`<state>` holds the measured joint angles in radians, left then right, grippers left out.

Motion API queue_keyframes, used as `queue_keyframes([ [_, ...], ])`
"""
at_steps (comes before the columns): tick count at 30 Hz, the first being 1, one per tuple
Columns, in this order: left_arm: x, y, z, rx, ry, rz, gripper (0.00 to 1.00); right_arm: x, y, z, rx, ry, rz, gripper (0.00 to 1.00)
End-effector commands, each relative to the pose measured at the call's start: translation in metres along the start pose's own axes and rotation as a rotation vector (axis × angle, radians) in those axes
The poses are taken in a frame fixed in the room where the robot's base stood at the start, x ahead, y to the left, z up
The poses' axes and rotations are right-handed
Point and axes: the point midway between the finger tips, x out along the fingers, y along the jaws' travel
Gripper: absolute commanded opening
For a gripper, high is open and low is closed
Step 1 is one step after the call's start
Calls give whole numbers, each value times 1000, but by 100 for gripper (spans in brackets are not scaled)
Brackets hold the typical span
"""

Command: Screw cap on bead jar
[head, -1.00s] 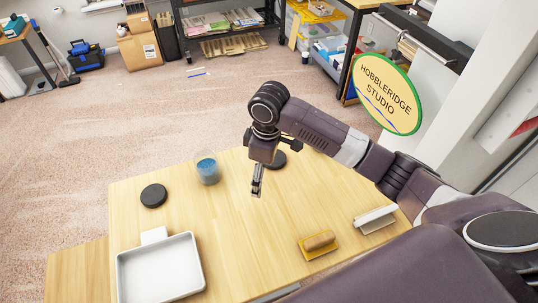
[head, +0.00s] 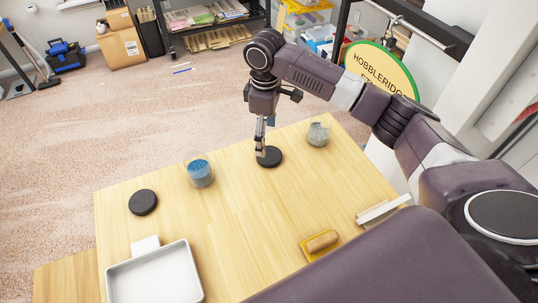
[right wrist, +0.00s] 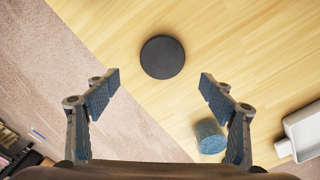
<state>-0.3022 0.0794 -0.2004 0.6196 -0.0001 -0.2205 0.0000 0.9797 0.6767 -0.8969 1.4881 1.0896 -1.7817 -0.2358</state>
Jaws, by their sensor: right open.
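A black round cap (head: 269,157) lies flat on the wooden table under my right gripper (head: 261,148). In the right wrist view this cap (right wrist: 162,57) shows ahead of the open fingers (right wrist: 160,85), with nothing between them. A clear jar with blue beads (head: 199,172) stands upright and uncapped left of the gripper; it also shows in the right wrist view (right wrist: 210,138). A second black cap (head: 143,202) lies farther left. A second jar with greyish contents (head: 318,134) stands right of the gripper. My left gripper is out of view.
A white tray (head: 155,276) sits at the table's near left. A yellow block with a wooden handle (head: 320,244) and a pale holder (head: 381,212) lie near the right edge. The middle of the wooden table (head: 235,215) is clear.

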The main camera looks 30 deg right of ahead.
Motion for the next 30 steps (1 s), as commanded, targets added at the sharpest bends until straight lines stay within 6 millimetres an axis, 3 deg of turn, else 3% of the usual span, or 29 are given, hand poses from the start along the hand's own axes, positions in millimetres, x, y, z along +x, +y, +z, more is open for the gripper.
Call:
queue_keyframes([
  [3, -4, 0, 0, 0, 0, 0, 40, 12, -1, 1, 0, -1, -1, 75],
  [13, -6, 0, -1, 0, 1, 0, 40, 16, -1, 1, 0, -1, 0, 75],
  [22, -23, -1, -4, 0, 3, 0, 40, 57, -4, 5, 0, -2, 0, 75],
  [30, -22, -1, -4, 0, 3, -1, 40, 65, -4, 5, -2, 0, 2, 75],
])
